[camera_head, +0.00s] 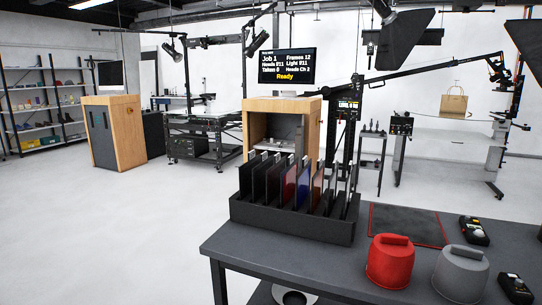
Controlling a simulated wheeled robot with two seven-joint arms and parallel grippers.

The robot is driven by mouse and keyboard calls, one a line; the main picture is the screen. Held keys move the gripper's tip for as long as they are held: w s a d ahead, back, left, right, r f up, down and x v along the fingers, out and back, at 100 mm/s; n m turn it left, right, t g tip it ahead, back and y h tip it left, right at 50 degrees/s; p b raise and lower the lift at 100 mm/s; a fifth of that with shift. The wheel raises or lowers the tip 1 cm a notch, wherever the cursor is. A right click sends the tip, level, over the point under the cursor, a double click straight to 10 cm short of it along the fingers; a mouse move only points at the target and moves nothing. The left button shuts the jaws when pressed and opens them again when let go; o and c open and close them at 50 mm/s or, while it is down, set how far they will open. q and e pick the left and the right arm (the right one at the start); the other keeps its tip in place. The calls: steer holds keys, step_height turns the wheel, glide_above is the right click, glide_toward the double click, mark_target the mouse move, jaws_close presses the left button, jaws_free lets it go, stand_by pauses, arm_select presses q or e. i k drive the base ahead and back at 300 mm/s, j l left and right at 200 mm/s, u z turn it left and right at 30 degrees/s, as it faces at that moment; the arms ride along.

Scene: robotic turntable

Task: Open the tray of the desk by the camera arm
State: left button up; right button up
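A wooden desk (310,120) with a dark monitor (283,67) above it stands in the middle distance, next to the black camera arm (425,70) that reaches to the right. The desk has an open front with a dark inside. I cannot make out whether a tray in it is out or in. Its lower part is hidden behind a rack of upright panels. A second wooden desk (127,135) with a screen stands farther left. Neither of my grippers is in view.
A dark table (275,245) fills the near right, bearing the panel rack (290,222), a red lidded pot (389,265), a grey pot (461,274) and a mat (408,224). A black equipment cart (190,148) stands behind. The floor at left is clear.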

mark_target(281, 144)
steer(key=i+j+u, duration=0.3)
steer(key=u, duration=0.15)
steer(key=i+j+u, duration=0.3)
steer(key=u, duration=0.2)
steer(key=i+u, duration=0.45)
steer(key=i+j+u, duration=0.1)
steer(key=i, duration=0.5)
steer(key=i+j+u, duration=0.15)
steer(key=i+j, duration=0.15)
steer(key=i, duration=0.35)
steer(key=i+l+z, duration=0.15)
steer(key=i+z, duration=0.15)
steer(key=z, duration=0.2)
steer(key=i+z, duration=0.35)
steer(key=z, duration=0.15)
steer(key=i+j+z, duration=0.1)
steer(key=i+z, duration=0.25)
steer(key=z, duration=0.15)
steer(key=i+l+z, duration=0.15)
steer(key=i+z, duration=0.25)
steer(key=i, duration=0.3)
steer(key=i+z, duration=0.35)
steer(key=i, duration=0.35)
steer(key=i+u, duration=0.25)
steer(key=i, duration=0.75)
steer(key=i+l+u, duration=0.1)
steer(key=i+u, duration=0.2)
steer(key=i, duration=0.7)
